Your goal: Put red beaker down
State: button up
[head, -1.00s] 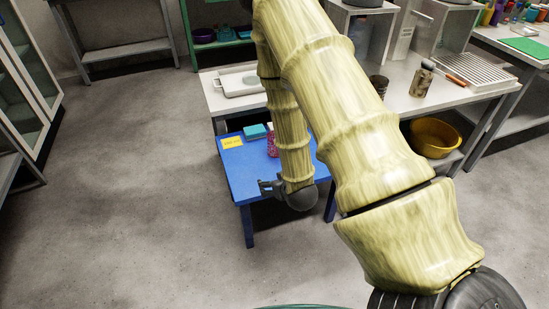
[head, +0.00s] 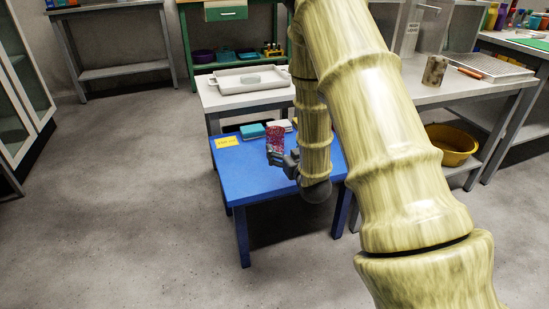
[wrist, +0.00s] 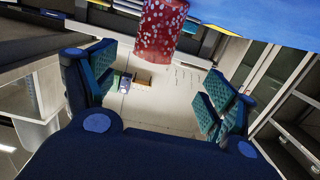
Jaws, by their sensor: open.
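The red beaker (head: 275,138), speckled with white, appears upright at the blue table (head: 262,184); its lower end is hidden behind my gripper in the head view. My gripper (head: 279,157) is at the near side of the beaker, over the table. In the wrist view, my gripper (wrist: 155,88) has its two fingers spread wide, with nothing between them. The beaker (wrist: 165,28) shows there beyond the fingers at the top edge, beside the blue tabletop (wrist: 265,18).
A yellow label (head: 227,141), a teal block (head: 252,131) and a white item (head: 280,125) lie on the blue table. A white tray (head: 250,80) sits on the bench behind. A yellow bowl (head: 452,144) is on a lower shelf at right. The floor at left is clear.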

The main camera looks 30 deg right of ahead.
aim_at(279, 137)
jog(key=shift+w+d+f+t+b, duration=0.1)
jog(key=shift+w+d+t+b, duration=0.2)
jog(key=shift+d+b, duration=0.25)
jog(key=shift+w+d+t+b, duration=0.15)
jog(key=shift+d+t+b, duration=0.15)
jog(key=shift+b, duration=0.45)
jog(key=b+x, duration=0.2)
jog(key=x, duration=0.3)
jog(key=shift+w, duration=0.15)
jog(key=shift+b+x, duration=0.65)
jog(key=shift+x, duration=0.1)
jog(key=b+x, duration=0.1)
jog(key=x, duration=0.2)
jog(key=shift+a+f+b, duration=0.15)
jog(key=shift+b, duration=0.25)
jog(key=shift+w, duration=0.45)
jog(key=shift+c, duration=0.2)
jog(key=c, duration=1.1)
jog(key=shift+r, duration=0.3)
